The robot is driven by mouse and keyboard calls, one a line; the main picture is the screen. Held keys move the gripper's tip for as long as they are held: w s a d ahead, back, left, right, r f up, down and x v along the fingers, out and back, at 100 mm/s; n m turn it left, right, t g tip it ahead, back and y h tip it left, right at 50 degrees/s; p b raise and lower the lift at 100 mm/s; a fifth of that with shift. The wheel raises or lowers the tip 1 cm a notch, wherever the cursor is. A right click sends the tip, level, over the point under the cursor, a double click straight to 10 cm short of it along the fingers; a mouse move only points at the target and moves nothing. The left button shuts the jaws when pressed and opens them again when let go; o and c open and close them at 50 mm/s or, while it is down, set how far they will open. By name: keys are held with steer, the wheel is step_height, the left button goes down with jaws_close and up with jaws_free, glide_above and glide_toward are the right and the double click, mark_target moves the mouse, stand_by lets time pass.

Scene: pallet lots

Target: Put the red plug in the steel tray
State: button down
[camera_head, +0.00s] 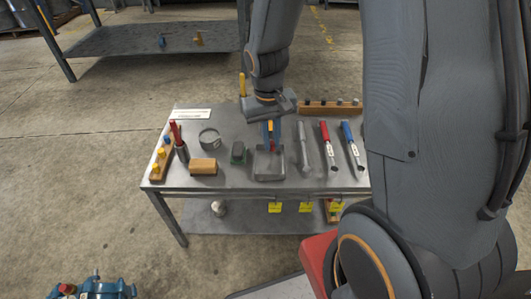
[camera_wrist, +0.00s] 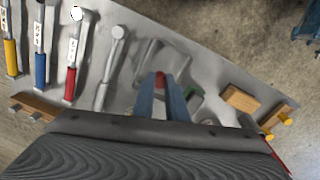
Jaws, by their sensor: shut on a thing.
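My gripper (camera_head: 271,138) hangs over the grey workbench, its blue fingers pointing down above the steel tray. It is shut on the red plug (camera_head: 272,148), a small red piece showing between the fingertips. The plug also shows as a red tip in the wrist view (camera_wrist: 160,78). The steel tray (camera_head: 269,178) is a shallow grey tray near the front middle of the bench. It lies beyond the fingers in the wrist view (camera_wrist: 185,70). The fingers partly hide its inside, and I cannot tell whether the plug touches its floor.
A grey tool (camera_head: 303,150), red-handled tool (camera_head: 328,145) and blue-handled tool (camera_head: 351,145) lie right. Wooden peg racks stand at the left (camera_head: 160,160) and back right (camera_head: 330,107).

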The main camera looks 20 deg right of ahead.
steer(key=p, duration=0.1)
steer(key=r+p, duration=0.1)
steer(key=p, duration=0.1)
steer(key=shift+w+r+m, duration=0.3)
steer(key=shift+w+m, duration=0.05)
steer(key=shift+m, duration=0.05)
steer(key=p, duration=0.4)
steer(key=shift+w+r+m, duration=0.25)
steer(key=shift+r+m, duration=0.05)
steer(key=shift+m, duration=0.1)
steer(key=p, duration=0.3)
steer(key=m+p, duration=0.1)
steer(key=p, duration=0.2)
steer(key=shift+w+d+r+y, duration=0.15)
steer(key=shift+w+y, duration=0.1)
steer(key=shift+y, duration=0.15)
steer(key=shift+m+p, duration=0.4)
steer(key=shift+p, duration=0.25)
step_height(320, 180, down, 10)
steer(key=shift+w+f+p, duration=0.1)
steer(key=shift+f+p, duration=0.15)
steer(key=shift+p, duration=0.15)
steer(key=c, duration=1.8)
jaws_free()
steer(key=shift+o, duration=0.2)
steer(key=shift+r, duration=0.1)
